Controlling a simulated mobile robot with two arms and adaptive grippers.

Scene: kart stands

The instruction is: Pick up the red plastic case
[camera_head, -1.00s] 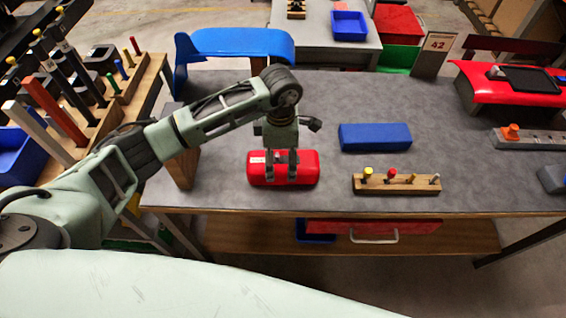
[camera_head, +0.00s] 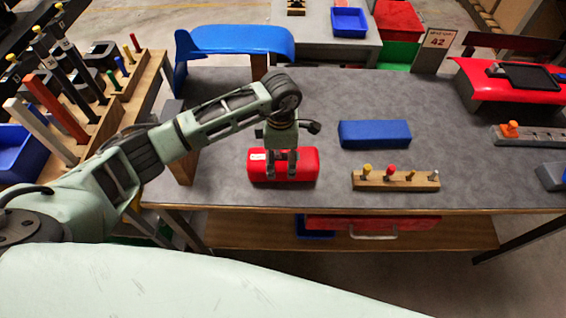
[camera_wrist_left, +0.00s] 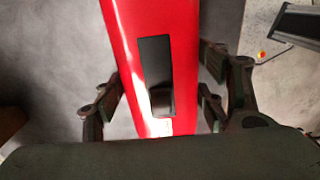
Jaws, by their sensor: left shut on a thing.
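The red plastic case (camera_head: 308,166) lies on the grey table top near its front edge, left of the middle. My left gripper (camera_head: 282,172) reaches down over it from above, shut on the middle of the case. In the left wrist view the case (camera_wrist_left: 183,60) runs lengthwise between the two fingers (camera_wrist_left: 160,108), with a dark recess in its top. The case looks to be at table level; I cannot tell whether it is clear of the surface. My right gripper is not in view.
A blue case (camera_head: 375,134) lies to the right on the table (camera_head: 230,110). A wooden block with coloured pegs (camera_head: 396,181) stands near the front edge. A blue curved stand (camera_head: 235,42) is at the back left, a red stand (camera_head: 500,90) at the right.

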